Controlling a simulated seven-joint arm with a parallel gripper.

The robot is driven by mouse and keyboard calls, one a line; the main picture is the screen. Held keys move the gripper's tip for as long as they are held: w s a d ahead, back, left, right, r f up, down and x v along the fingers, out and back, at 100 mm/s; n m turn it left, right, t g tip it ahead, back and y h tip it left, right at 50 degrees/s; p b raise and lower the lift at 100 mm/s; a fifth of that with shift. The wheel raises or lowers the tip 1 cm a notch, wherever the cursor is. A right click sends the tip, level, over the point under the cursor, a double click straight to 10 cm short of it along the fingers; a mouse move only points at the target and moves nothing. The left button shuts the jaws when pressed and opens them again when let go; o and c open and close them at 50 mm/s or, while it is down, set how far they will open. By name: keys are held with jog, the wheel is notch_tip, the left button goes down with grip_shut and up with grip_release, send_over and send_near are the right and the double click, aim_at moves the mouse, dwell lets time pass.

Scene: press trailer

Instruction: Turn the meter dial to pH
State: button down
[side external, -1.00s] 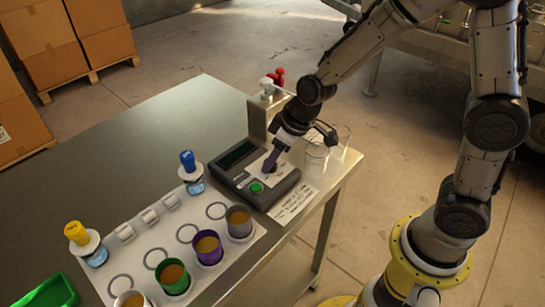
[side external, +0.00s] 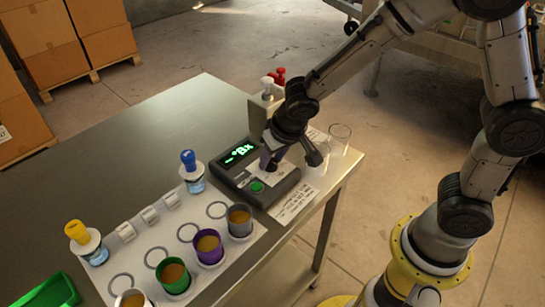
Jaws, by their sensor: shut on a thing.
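The meter (side external: 238,180) is a dark grey box near the right edge of the steel table. Its display (side external: 240,152) is lit with green characters that look like "-°Bx". A green button (side external: 257,187) sits on its front part. My gripper (side external: 268,164) points down at the meter's face, shut on the dial there. The dial itself is hidden by the fingers, so its pointer and markings cannot be read.
Cups with brown contents, including a purple one (side external: 208,247) and a green one (side external: 173,276), stand left of the meter on a white mat (side external: 135,259). Blue-topped (side external: 190,170) and yellow-topped (side external: 85,242) bottles stand nearby. A glass (side external: 339,138) and a post with red and white knobs (side external: 262,108) stand close behind my gripper.

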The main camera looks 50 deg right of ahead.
jog(key=m+h, duration=0.1)
jog(key=m, duration=0.2)
jog(key=m+g+h, duration=0.1)
jog(key=m, duration=0.2)
jog(key=shift+a+f, duration=0.1)
jog(key=shift+a, duration=0.1)
jog(key=m+g, duration=0.1)
jog(key=m, duration=0.2)
jog(key=m+g+h, duration=0.1)
jog(key=m, duration=0.2)
jog(key=shift+w+a+m, duration=0.1)
jog(key=shift+w+m, duration=0.05)
jog(key=shift+m, duration=0.15)
jog(key=shift+c, duration=2.3)
grip_release()
jog(key=v, duration=1.4)
jog(key=shift+w+a, duration=0.15)
jog(key=shift+w, duration=0.1)
jog(key=shift+f, duration=0.1)
